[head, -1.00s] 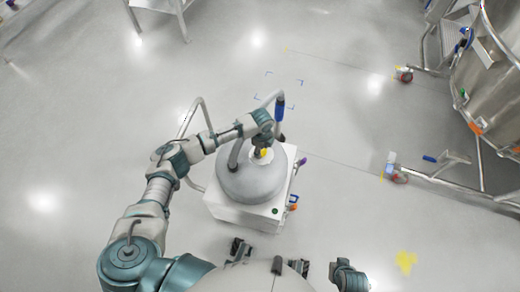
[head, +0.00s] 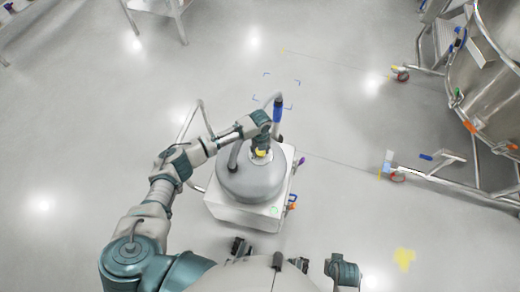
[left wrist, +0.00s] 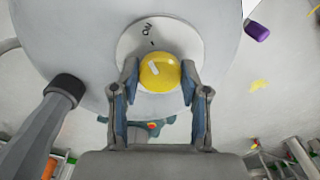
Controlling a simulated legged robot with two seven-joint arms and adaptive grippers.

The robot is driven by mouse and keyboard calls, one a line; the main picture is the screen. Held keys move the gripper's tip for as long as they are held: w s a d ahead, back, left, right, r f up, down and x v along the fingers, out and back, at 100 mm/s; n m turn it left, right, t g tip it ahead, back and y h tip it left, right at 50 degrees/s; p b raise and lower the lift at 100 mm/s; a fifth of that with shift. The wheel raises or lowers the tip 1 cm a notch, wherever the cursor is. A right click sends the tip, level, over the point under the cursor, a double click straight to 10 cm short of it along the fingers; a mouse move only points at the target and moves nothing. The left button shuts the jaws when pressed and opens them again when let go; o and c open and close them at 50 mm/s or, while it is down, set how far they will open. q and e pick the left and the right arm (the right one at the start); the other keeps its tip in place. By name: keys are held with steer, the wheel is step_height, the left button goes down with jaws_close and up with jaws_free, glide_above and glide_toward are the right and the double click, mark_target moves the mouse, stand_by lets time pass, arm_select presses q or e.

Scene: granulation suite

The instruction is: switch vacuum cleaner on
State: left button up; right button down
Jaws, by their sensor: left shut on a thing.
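The vacuum cleaner (head: 250,182) has a grey dome on a white square base. A round yellow knob (left wrist: 160,72) with a white mark sits on a pale dial plate (left wrist: 128,45) on the dome. The plate carries dark lettering and a short line on its far side. My left gripper (left wrist: 160,80) has one finger on each side of the knob and is shut on it; from the head view the gripper (head: 261,149) largely covers the knob. A round lamp (head: 273,211) on the base glows light green.
A grey hose (left wrist: 45,125) rises from the dome beside my gripper. A metal handle frame (head: 188,122) stands behind the cleaner. A large steel vessel (head: 500,85) on a wheeled frame stands at right. The floor around the cleaner is mostly clear.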

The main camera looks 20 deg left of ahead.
arm_select(q)
steer(key=shift+w+d+r+m, duration=0.1)
steer(key=shift+d+r+m, duration=0.1)
steer(key=shift+m, duration=0.4)
steer(key=o, duration=1)
steer(key=shift+o, duration=0.7)
steer(key=shift+f, duration=0.1)
steer(key=shift+r, duration=0.25)
step_height(320, 180, up, 12)
steer(key=shift+f, duration=0.25)
